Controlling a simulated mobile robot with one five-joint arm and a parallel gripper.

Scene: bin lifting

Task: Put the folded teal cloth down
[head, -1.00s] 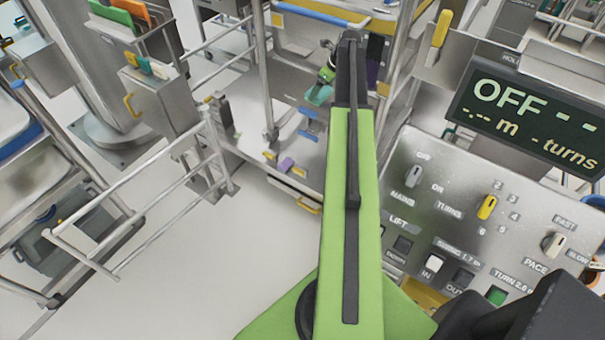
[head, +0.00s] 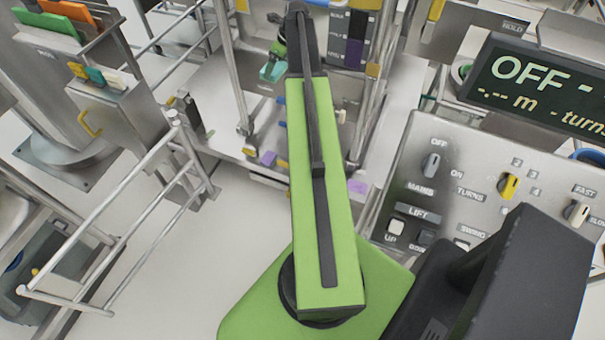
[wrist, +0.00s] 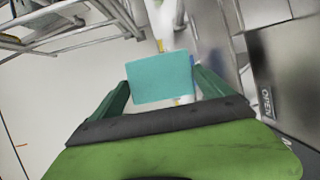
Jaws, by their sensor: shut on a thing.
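The folded teal cloth (wrist: 160,78) is held between the two fingers of my gripper (wrist: 160,90) in the wrist view. It looks like a flat rectangle, and pale floor and metal framework show behind it. In the head view the cloth (head: 272,70) is a small teal patch at the far end of my green arm. My gripper (head: 278,55) is there too, partly hidden behind the dark end of the arm. It is shut on the cloth, above the level of a metal shelf.
A metal shelf (head: 225,130) with small coloured blocks lies below and beyond the arm. Metal rails (head: 110,225) stand at left above open pale floor (head: 170,270). A control panel (head: 450,190) and an OFF display (head: 540,85) are at right.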

